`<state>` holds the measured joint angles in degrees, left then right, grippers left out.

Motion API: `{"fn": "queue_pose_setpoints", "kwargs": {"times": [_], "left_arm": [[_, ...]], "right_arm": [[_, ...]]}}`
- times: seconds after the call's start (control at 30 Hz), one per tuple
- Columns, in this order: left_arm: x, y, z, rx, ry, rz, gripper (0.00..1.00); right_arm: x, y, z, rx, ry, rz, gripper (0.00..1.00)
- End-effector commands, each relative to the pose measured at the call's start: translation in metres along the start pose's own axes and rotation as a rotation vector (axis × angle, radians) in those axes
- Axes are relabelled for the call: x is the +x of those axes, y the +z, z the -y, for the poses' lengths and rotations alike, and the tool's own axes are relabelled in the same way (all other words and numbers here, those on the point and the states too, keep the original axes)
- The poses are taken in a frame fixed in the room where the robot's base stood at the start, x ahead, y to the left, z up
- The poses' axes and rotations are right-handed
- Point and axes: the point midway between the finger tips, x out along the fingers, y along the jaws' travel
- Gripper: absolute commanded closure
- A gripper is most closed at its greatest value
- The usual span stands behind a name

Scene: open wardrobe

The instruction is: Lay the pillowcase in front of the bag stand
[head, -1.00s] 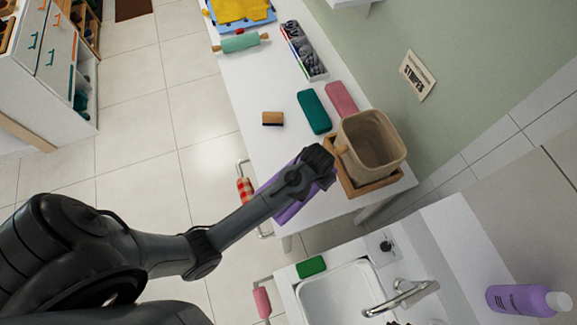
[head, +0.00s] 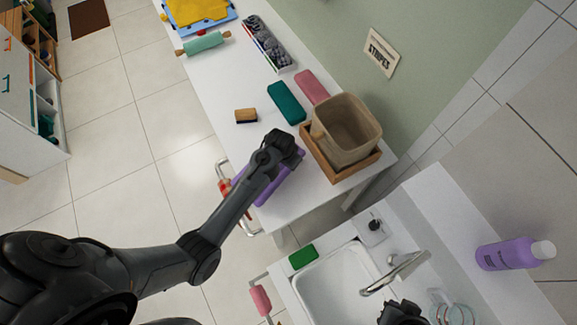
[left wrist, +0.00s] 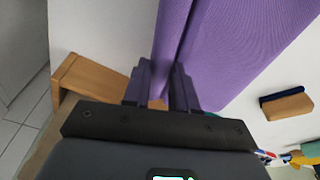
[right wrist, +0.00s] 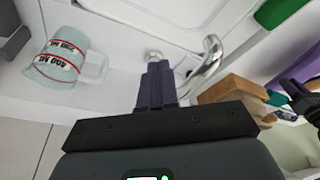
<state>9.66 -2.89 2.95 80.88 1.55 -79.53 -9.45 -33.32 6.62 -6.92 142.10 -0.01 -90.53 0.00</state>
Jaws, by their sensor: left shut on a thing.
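The purple pillowcase (head: 280,187) is a folded, flat piece at the front edge of the white table, partly hidden by my left arm. My left gripper (head: 285,155) is shut on it, and the purple cloth fills the upper part of the left wrist view (left wrist: 235,45). The bag stand (head: 340,172) is a wooden tray-like base with a beige bag (head: 347,128) in it, just right of my left gripper. The stand's wood also shows in the left wrist view (left wrist: 90,78). My right gripper (right wrist: 157,72) is empty with its fingers together over the sink area.
Teal (head: 286,103) and pink (head: 311,87) folded cloths lie behind the bag stand. A wood-and-dark brush (head: 246,116) lies left of them. The sink (head: 345,280), tap (head: 397,272), purple bottle (head: 513,254) and glass mug (right wrist: 58,62) are on the near right.

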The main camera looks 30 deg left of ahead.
Motion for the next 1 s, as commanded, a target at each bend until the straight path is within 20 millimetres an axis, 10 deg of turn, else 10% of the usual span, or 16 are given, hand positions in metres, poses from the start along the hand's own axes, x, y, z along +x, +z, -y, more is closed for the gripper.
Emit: {"fn": "queue_pose_setpoints", "kwargs": {"times": [0.83, 0.87, 1.0], "left_arm": [[0.042, 0.008, 0.004, -0.001, 0.000, 0.000, 1.00], [0.042, 0.008, 0.004, -0.001, 0.001, 0.000, 0.70], [0.042, 0.008, 0.004, -0.001, 0.000, 0.000, 0.49]], "right_arm": [[0.002, 0.001, -0.002, -0.005, 0.005, -0.001, 1.00], [0.002, 0.000, -0.001, -0.004, 0.004, -0.001, 1.00], [0.002, 0.000, -0.001, -0.001, 0.002, -0.001, 1.00]]}}
